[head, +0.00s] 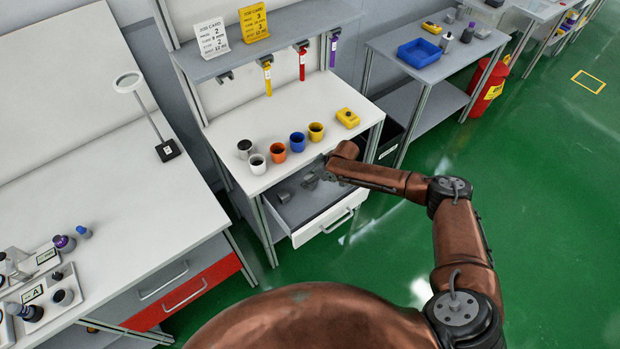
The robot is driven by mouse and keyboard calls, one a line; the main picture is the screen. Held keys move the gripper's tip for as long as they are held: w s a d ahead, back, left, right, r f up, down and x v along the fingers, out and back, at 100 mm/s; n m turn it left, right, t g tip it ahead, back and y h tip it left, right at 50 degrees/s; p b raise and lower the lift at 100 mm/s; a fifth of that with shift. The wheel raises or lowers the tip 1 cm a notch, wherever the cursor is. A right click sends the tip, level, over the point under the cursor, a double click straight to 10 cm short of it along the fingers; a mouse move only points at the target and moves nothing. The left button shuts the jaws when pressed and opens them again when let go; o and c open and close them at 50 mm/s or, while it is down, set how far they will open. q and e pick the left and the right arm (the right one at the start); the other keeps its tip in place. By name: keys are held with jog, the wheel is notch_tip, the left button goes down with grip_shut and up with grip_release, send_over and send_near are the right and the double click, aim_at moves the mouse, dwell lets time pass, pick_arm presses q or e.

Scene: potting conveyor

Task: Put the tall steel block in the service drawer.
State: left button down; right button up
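The service drawer (324,226) under the middle bench is pulled open, with its white front and bar handle facing the floor. My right gripper (311,183) reaches in from the right, low over the open drawer and just below the bench's front edge. It is small and dark here, so I cannot tell whether its fingers are open or shut on something. A small grey piece (284,197) lies in the left part of the drawer. I cannot tell whether it is the tall steel block, and no such block shows clearly elsewhere. My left gripper is out of view.
The bench top (240,186) above the drawer carries a row of several pots, including an orange pot (278,152) and a blue pot (297,143), and a yellow box (348,118). A side bench (120,215) stands left. Green floor (560,200) is open at right.

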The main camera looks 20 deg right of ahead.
jog(key=p+v, duration=0.1)
jog(key=v, duration=1)
jog(key=shift+c, duration=0.5)
dwell(0.4)
